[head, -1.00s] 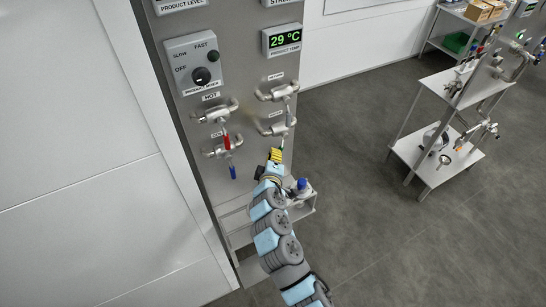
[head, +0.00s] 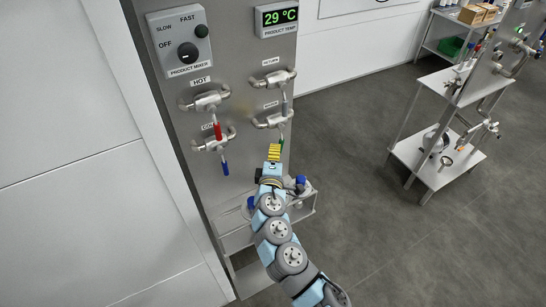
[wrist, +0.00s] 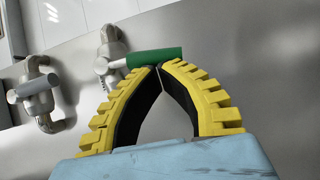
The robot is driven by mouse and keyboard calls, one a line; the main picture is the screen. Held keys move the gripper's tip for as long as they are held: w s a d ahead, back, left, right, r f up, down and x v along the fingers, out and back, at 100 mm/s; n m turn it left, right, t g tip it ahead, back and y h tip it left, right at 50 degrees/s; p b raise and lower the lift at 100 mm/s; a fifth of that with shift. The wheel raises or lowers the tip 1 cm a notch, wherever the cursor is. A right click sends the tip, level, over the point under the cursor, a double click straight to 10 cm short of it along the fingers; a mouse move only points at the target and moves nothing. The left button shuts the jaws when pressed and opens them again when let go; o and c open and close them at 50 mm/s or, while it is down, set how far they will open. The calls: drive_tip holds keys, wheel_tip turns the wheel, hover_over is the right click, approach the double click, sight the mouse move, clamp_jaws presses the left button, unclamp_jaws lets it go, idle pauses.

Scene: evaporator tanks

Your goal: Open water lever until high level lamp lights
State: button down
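The water valve (head: 271,121) is the lower right valve on the steel panel (head: 240,185). Its green lever handle (head: 282,141) hangs down from it, partly hidden behind my gripper (head: 274,148). In the wrist view the green handle (wrist: 155,57) lies crosswise just beyond the yellow fingertips of my gripper (wrist: 160,66). The fingertips meet at the handle's lower edge, with no part of the handle visible between them. Whether they touch it I cannot tell. No level lamp is in view.
The return valve (head: 272,80) with a grey lever is above. To the left are the hot valve's red handle (head: 217,131) and the cold valve's blue handle (head: 225,168). A mixer switch box (head: 180,40) is at top left. Open floor lies right, before a steel cart (head: 440,150).

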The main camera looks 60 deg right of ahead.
drive_tip(key=shift+s+d+f+n+b, duration=0.1)
drive_tip(key=shift+s+d+n+b, duration=0.15)
drive_tip(key=shift+b, duration=0.2)
drive_tip(key=shift+w+a, duration=0.1)
drive_tip(key=shift+w, duration=0.05)
